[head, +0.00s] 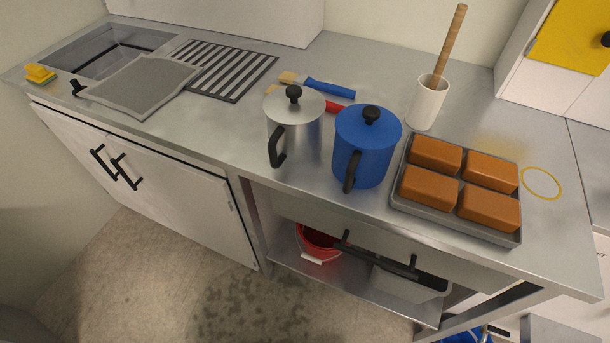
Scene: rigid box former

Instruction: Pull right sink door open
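The right sink door (190,205) is a white panel under the counter on the left side of the head view. It looks shut, flush with the cabinet front. Its black bar handle (127,172) is at its left edge, close beside the black handle (103,162) of the left sink door (72,138), which also looks shut. The sink (110,48) is set into the counter above the doors. My gripper does not show in this view, so its state and its distance from the door are hidden.
The floor (150,250) before the doors is clear. On the metal counter are a silver pot (292,130), a blue pot (365,148) and a tray (400,208) of brown loaves.

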